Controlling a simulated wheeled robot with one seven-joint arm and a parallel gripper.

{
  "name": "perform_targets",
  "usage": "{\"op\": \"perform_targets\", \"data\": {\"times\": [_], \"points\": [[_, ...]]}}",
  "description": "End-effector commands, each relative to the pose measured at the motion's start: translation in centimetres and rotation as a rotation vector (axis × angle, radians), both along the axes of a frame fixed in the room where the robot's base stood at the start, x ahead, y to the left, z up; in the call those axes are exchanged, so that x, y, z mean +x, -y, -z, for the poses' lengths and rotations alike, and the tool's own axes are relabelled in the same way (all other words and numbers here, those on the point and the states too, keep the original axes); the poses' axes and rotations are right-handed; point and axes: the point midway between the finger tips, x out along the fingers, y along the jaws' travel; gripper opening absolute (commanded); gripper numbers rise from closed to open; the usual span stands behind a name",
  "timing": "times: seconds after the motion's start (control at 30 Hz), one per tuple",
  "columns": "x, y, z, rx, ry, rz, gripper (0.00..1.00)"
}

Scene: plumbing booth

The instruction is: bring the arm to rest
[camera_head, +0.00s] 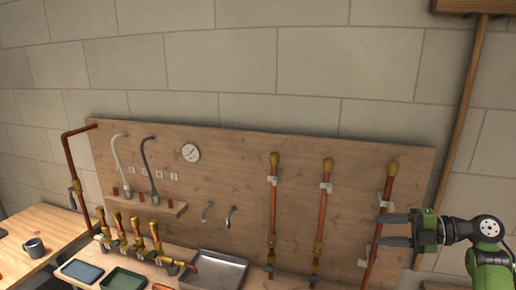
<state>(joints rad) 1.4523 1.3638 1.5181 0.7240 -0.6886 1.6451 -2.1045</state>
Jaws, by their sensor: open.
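My gripper (396,230) is at the right side of the head view, at the end of my green and black arm. Its two grey fingers point left and are parted, with nothing seen between them. The fingers show in front of the rightmost copper pipe (388,192) on the wooden board and overlap part of it in the picture. I cannot tell whether they touch the pipe or stand apart from it. Most of my arm is cut off at the lower right edge.
The wooden board (230,170) carries upright copper pipes, a gauge (190,152) and hoses. A bench below holds a metal tray (216,268), a green tray (123,279) and brass-fitted pipes. A broom (466,100) leans at right.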

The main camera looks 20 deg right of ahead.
Motion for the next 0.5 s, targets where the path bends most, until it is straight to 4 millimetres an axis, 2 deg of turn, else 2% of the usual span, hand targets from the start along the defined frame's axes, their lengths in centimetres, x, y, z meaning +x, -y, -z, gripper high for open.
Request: {"op": "perform_targets", "data": {"times": [0.03, 0.07, 0.17, 0.27, 0.3, 0.4, 0.5], "points": [[1.3, -2.2, -0.5, -0.010, -0.057, -0.038, 0.49], [1.9, -3.5, -0.7, -0.014, -0.098, -0.055, 0.49], [4.3, -8.9, -1.3, -0.040, -0.263, -0.117, 0.49], [6.2, -16.7, -1.3, -0.102, -0.511, -0.156, 0.49], [6.6, -20.2, -0.9, -0.139, -0.630, -0.149, 0.49], [5.9, -28.3, 0.8, -0.248, -0.928, -0.039, 0.49], [3.5, -33.6, 2.6, -0.342, -1.151, 0.185, 0.49]]}}
